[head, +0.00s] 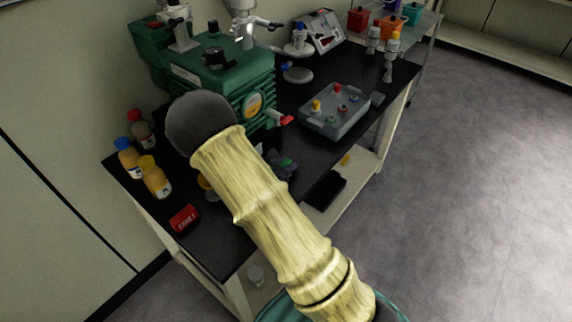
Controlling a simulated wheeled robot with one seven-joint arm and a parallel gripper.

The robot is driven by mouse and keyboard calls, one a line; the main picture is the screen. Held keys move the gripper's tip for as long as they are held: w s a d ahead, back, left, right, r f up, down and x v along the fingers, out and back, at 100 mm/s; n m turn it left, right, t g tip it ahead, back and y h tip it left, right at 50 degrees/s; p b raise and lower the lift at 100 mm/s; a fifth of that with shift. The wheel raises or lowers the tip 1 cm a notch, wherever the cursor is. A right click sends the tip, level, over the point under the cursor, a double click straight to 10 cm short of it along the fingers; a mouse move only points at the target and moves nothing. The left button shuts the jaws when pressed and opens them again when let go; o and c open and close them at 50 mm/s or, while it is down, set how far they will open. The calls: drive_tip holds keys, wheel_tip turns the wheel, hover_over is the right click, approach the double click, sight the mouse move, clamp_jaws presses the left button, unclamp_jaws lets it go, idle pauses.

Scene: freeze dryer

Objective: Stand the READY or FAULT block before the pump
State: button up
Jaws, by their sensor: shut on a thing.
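The red FAULT block (185,218) lies on the black bench top near its front left corner, with pale lettering on its face. The green pump (225,75) stands at the back of the bench, with a round gauge and a red-handled valve on its front. My arm crosses the middle of the view and hides the bench in front of the pump. My gripper (283,166) shows only in part, as a dark shape past the arm's right side. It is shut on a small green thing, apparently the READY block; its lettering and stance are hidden.
Several bottles (155,178) stand on the left of the bench. A grey box (336,112) with coloured knobs sits right of the pump. Flasks or valves (388,58) stand at the far right edge. A lower shelf (350,190) holds a black tray. Open floor lies right.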

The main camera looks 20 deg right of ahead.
drive_tip(key=shift+f, duration=0.2)
drive_tip(key=o, duration=1)
drive_tip(key=shift+r, duration=0.1)
drive_tip(key=shift+r, duration=0.15)
drive_tip(key=v, duration=1.2)
drive_tip(key=shift+d, duration=0.1)
